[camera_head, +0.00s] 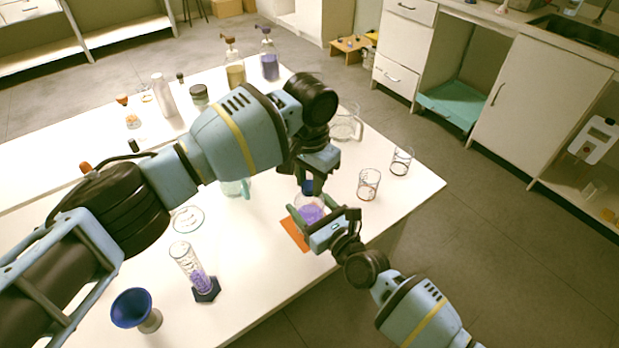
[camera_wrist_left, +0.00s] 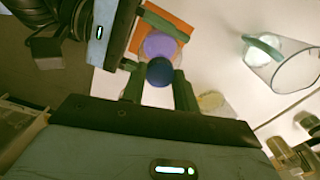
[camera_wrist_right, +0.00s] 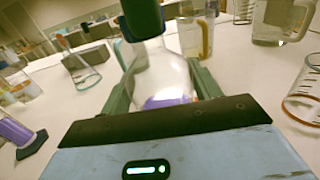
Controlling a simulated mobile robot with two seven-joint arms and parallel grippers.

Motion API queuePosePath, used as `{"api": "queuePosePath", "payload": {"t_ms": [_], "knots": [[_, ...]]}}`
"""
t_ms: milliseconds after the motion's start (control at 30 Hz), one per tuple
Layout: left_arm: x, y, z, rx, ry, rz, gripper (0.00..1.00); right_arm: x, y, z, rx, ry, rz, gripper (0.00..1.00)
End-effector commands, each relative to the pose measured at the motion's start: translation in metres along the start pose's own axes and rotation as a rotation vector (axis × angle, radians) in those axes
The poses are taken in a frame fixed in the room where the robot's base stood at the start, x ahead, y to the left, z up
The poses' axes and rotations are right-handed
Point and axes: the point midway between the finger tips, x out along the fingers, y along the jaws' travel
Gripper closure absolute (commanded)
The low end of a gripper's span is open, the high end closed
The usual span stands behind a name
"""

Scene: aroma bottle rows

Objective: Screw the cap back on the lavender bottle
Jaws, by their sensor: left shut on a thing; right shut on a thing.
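The lavender bottle (camera_head: 310,213) is a clear flask with purple liquid, upright at the orange mat (camera_head: 291,233). My right gripper (camera_head: 327,219) is shut on its body from the front right. In the right wrist view, the bottle (camera_wrist_right: 160,76) stands between the fingers. My left gripper (camera_head: 307,180) is shut on the dark blue cap (camera_head: 307,187), directly above the bottle. In the left wrist view, the cap (camera_wrist_left: 160,71) sits between the fingertips, overlapping the purple liquid (camera_wrist_left: 159,46). My left fingers hide the bottle's mouth in the right wrist view, so I cannot tell whether cap and neck touch.
A graduated cylinder with purple liquid (camera_head: 193,268) and a blue funnel (camera_head: 132,309) stand at the front left. Two glass beakers (camera_head: 369,184) (camera_head: 401,161) stand to the right. Jars and bottles stand further back. The table's front right edge is close to my right arm.

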Motion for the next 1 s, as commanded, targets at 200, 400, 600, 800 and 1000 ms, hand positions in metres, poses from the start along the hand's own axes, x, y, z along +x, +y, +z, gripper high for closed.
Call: {"api": "queuePosePath", "payload": {"t_ms": [200, 400, 600, 800, 1000], "knots": [[0.0043, 0.0004, 0.0001, -0.003, -0.001, 0.001, 0.94, 0.0000, -0.0002, -0.0001, 0.000, 0.000, 0.000, 0.79], [0.0077, 0.0005, 0.0002, -0.005, -0.001, 0.002, 0.94, 0.0000, -0.0002, -0.0001, 0.000, 0.000, 0.000, 0.79], [0.0087, 0.0004, 0.0001, 0.010, -0.001, 0.001, 0.94, 0.0000, -0.0002, -0.0001, 0.000, 0.000, 0.000, 1.00], [0.0084, 0.0004, -0.0002, 0.222, 0.001, 0.001, 0.94, -0.0001, -0.0002, -0.0001, 0.000, 0.000, 0.000, 1.00], [0.0088, 0.0001, 0.0001, 0.536, 0.000, 0.000, 0.94, -0.0001, -0.0003, -0.0001, 0.000, 0.000, 0.000, 1.00]]}}
